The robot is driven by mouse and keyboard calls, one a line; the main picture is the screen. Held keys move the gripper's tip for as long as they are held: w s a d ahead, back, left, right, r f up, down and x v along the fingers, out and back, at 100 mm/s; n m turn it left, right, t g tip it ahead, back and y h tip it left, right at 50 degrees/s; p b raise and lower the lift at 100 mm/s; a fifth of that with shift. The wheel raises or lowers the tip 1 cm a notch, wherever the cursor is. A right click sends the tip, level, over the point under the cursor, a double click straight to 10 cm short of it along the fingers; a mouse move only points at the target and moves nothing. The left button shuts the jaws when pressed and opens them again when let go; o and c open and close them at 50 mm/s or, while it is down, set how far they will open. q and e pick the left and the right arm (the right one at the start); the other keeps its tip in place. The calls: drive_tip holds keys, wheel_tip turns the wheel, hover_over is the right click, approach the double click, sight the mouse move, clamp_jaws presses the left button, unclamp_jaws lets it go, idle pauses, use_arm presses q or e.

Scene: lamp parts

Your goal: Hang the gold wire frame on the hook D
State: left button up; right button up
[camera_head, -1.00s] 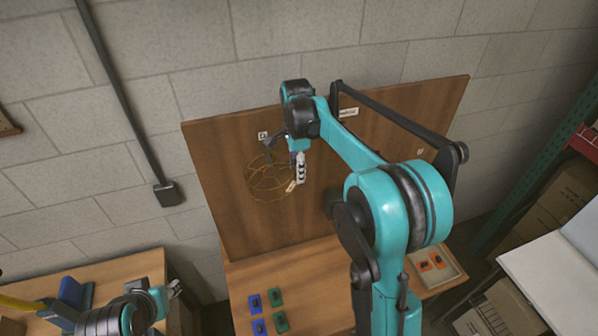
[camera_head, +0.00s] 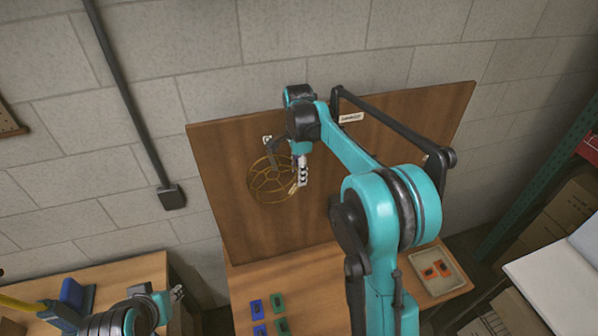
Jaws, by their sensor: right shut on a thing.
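The gold wire frame (camera_head: 267,184) is a round, spoked wire cage in front of the wooden board, at its left side. My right gripper (camera_head: 302,182) points down at the frame's right edge and is shut on it. A small white label (camera_head: 267,140) sits on the board just above the frame; its letter is too small to read surely. A dark hook (camera_head: 277,146) shows beside the label, partly behind my arm. Whether the frame touches the hook cannot be told. My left gripper (camera_head: 177,293) is at the lower left, away from the board; its jaw opening is unclear.
The upright wooden board (camera_head: 225,165) stands at the back of a wooden table (camera_head: 300,268). Blue and green blocks (camera_head: 278,302) lie on the table. A tray (camera_head: 450,278) with orange pieces is at the right. My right arm hides much of the board's right half.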

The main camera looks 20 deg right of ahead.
drive_tip(key=o, duration=1.4)
drive_tip(key=shift+r, duration=0.1)
wheel_tip(320, 180, up, 12)
drive_tip(key=s+a+n+t, duration=0.1)
drive_tip(key=s+n+t, duration=0.1)
drive_tip(key=s+n, duration=0.45)
drive_tip(key=s+a+f+n+t, duration=0.1)
drive_tip(key=s+f+n+t, duration=0.1)
drive_tip(key=s+f+n, duration=0.35)
drive_tip(key=s+f+n+t, duration=0.1)
drive_tip(key=s+f+n, duration=0.15)
drive_tip(key=s, duration=0.65)
drive_tip(key=s+a+f+n+t, duration=0.1)
drive_tip(key=s+f+n+t, duration=0.1)
drive_tip(key=s+f+n, duration=0.35)
drive_tip(key=f+b, duration=1)
drive_tip(key=b, duration=0.1)
drive_tip(key=s+f+m+b, duration=0.1)
drive_tip(key=f+b, duration=1)
drive_tip(key=f+m+b, duration=0.1)
drive_tip(key=f+b, duration=1)
drive_tip(key=b, duration=0.1)
drive_tip(key=shift+s+f, duration=0.25)
